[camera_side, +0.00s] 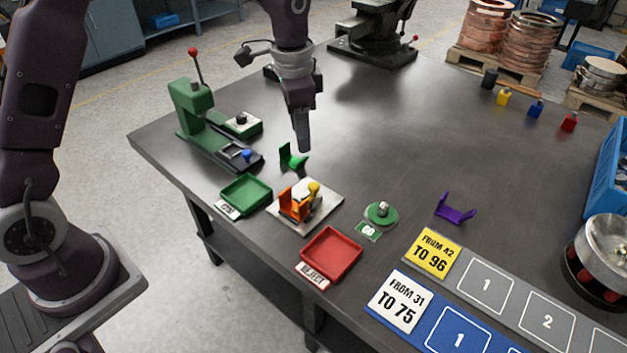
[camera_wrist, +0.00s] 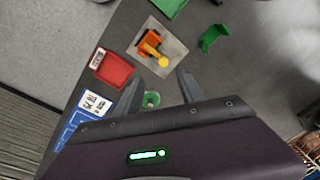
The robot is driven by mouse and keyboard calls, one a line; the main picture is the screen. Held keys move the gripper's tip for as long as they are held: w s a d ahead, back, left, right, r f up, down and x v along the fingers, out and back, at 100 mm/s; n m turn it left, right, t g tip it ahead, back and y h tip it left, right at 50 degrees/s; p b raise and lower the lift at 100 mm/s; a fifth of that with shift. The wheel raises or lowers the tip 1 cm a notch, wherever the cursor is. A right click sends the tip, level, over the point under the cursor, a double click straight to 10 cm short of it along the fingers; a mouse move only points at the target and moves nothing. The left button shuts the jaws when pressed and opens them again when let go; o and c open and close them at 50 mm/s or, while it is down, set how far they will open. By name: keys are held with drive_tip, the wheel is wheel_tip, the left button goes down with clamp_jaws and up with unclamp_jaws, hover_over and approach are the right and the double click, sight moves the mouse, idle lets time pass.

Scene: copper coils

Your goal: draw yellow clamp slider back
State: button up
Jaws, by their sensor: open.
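The yellow clamp slider (camera_side: 314,188) is a round yellow knob on the orange clamp (camera_side: 292,207), which stands on a pale square plate (camera_side: 325,214) near the table's front. In the wrist view the yellow knob (camera_wrist: 163,61) lies just beyond my fingertips, beside the orange clamp (camera_wrist: 149,45) on its plate (camera_wrist: 173,45). My gripper (camera_side: 303,148) is raised above the table behind the clamp, apart from it, pointing down. In the wrist view my gripper (camera_wrist: 159,78) has its two fingers spread, with nothing held between them.
A green curved cradle (camera_side: 292,158) stands just behind the clamp. A green tray (camera_side: 246,193) lies left of it, a red reject tray (camera_side: 331,252) in front.

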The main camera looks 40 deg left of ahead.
drive_tip(key=m+g, duration=0.1)
hover_over(314, 185)
wheel_tip(314, 185, down, 9)
wheel_tip(314, 185, down, 7)
drive_tip(key=shift+r, duration=0.1)
clamp_jaws()
idle(1.1)
